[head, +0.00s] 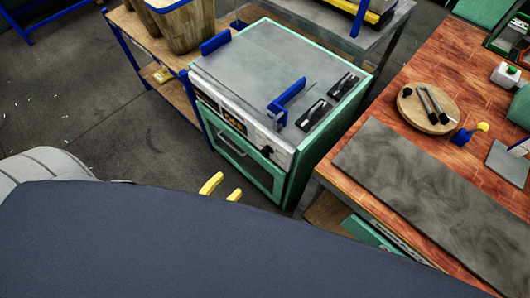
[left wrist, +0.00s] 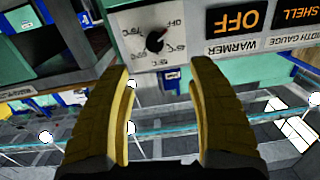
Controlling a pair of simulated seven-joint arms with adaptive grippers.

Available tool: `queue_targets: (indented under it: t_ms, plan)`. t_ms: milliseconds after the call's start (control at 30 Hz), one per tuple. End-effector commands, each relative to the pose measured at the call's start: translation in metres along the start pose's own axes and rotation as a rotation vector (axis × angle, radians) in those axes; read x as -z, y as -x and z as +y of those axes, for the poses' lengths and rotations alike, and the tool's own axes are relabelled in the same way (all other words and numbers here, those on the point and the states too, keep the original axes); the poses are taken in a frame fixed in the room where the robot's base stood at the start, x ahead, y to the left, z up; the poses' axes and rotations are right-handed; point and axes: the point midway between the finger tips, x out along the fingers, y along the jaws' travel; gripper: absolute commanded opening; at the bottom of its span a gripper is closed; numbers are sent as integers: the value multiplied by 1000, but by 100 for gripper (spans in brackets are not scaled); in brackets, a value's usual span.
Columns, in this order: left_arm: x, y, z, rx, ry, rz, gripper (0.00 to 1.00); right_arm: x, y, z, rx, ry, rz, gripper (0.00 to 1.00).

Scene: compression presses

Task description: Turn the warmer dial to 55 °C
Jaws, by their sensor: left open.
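The warmer (head: 282,62) is a green-framed cabinet with a grey top. Its front strip carries an orange OFF readout (head: 233,120) and the dial (head: 268,150), a dark knob on a white plate. In the left wrist view the panel appears upside down, with the black dial (left wrist: 155,41) just beyond my fingertips and the OFF readout (left wrist: 237,18) to its right. The °C marks around the dial are too small to read surely. My left gripper (head: 220,190) shows yellow fingers, open and empty, in front of the cabinet and apart from the dial. My right gripper is not in view.
Blue brackets (head: 288,102) and black clips (head: 328,98) lie on the warmer's top. A wooden bench (head: 400,95) with a grey slab (head: 420,190) and a round board of tools (head: 428,108) stands to the right. Wooden bins (head: 180,25) stand behind left. Open floor lies left.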

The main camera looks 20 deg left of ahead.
Motion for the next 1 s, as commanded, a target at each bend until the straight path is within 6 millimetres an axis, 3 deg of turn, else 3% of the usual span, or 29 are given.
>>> queue_targets:
  t_ms: [167, 367, 1000]
  plan:
    - [11, -2, 8, -34, 60, 44, 58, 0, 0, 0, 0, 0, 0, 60]
    - [12, -21, 8, -34, 70, 46, 58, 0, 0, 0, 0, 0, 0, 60]
    - [16, -133, 11, -31, 70, 44, 58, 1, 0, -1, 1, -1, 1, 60]
